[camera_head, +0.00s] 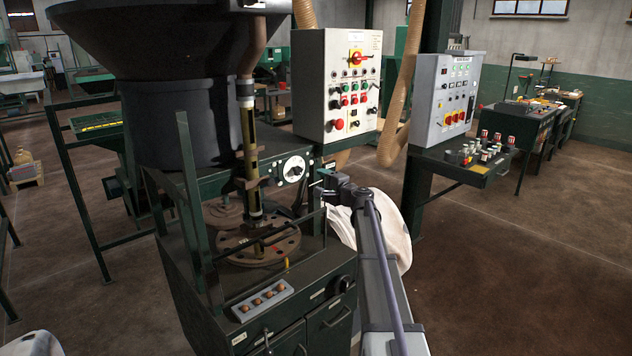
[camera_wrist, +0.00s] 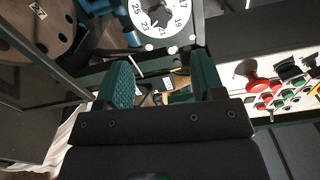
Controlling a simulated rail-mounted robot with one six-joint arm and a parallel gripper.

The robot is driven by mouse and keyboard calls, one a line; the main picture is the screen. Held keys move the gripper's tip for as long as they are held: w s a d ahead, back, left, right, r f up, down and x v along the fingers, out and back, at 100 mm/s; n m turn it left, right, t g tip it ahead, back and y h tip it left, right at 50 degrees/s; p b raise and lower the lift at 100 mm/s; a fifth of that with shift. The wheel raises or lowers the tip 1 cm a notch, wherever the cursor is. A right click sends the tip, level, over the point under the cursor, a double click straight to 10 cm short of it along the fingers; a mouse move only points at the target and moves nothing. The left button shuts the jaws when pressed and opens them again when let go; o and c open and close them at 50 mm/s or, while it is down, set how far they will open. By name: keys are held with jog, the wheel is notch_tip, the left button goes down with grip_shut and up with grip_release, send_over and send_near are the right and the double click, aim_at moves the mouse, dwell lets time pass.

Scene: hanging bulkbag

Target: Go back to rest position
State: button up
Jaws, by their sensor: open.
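In the wrist view my gripper (camera_wrist: 164,78) has its two green ribbed fingers apart, with nothing clearly held between them. A white numbered dial (camera_wrist: 160,16) lies just beyond the fingertips. In the head view my arm reaches up from the bottom, and its wrist end is beside the machine's right side, close to the same dial (camera_head: 293,169).
The dark green machine (camera_head: 265,318) with its frame bars and round perforated plate (camera_head: 258,246) stands left of my arm. A control box (camera_head: 337,85) hangs above the wrist. A second grey panel (camera_head: 447,95) stands right. The floor at right is clear.

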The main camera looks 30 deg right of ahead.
jog(key=shift+a, duration=0.1)
jog(key=s+a+f+n+g+y, duration=0.2)
jog(key=s+a+f+n+g, duration=0.8)
jog(key=s+a, duration=0.55)
jog(key=s+a+f+n+g+h, duration=0.3)
jog(key=s+a, duration=0.4)
jog(key=s, duration=0.5)
jog(key=s+a+f+n+g+h, duration=0.3)
jog(key=s+a, duration=0.5)
jog(key=s, duration=0.5)
jog(key=shift+f+g+h, duration=0.3)
jog(key=shift+f+g, duration=0.3)
jog(key=shift+g, duration=0.1)
jog(key=shift+a, duration=0.15)
